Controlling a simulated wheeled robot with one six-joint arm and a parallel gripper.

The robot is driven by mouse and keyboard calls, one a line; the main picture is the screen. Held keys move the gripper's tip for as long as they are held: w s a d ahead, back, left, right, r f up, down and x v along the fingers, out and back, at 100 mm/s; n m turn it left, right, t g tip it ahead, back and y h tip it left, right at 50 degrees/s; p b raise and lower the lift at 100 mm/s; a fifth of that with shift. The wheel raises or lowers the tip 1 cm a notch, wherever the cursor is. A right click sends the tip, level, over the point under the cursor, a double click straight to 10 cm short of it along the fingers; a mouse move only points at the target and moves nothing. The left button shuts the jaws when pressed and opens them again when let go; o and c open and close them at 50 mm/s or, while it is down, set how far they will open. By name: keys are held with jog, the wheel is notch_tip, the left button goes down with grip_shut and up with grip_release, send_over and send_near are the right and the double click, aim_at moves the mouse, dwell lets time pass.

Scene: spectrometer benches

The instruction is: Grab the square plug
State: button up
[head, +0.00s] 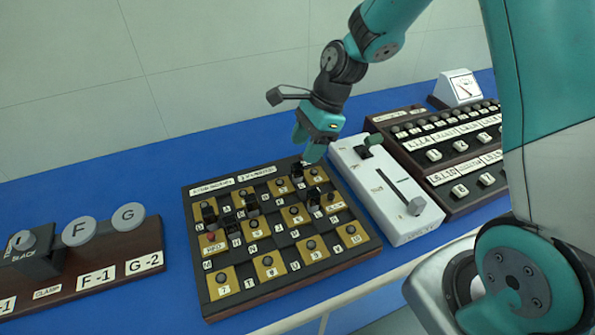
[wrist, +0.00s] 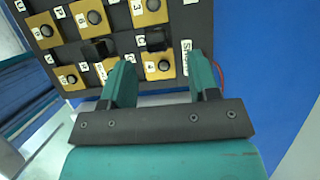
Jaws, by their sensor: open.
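Several black, square-looking plugs stand on the dark board (head: 341,262) in the head view. One black plug (head: 297,172) is at the board's far right part, just below my gripper (head: 309,153); another (head: 313,198) stands nearer. In the wrist view, two black square blocks show, one (wrist: 155,39) beyond the gap between my fingers and one (wrist: 97,48) to the left. My gripper (wrist: 163,78) is open and points down at the board. A gold tile with a round black knob (wrist: 164,66) shows between the fingers. Nothing is held. I cannot tell which block is the one named.
A white box with a slider (head: 390,200) stands right of the board. A dark switch panel (head: 440,150) and a meter (head: 460,88) are further right. A wooden base with round grey discs (head: 80,231) is at left. The blue bench (head: 120,185) behind the board is clear.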

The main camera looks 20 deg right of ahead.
aim_at(299, 164)
jog(key=shift+s+p+x, duration=0.15)
jog(key=shift+p+x, duration=0.1)
jog(key=shift+x, duration=1.25)
jog(key=shift+s+p+x, duration=0.1)
jog(key=shift+p+x, duration=0.15)
jog(key=shift+x, duration=1.25)
jog(key=c, duration=1)
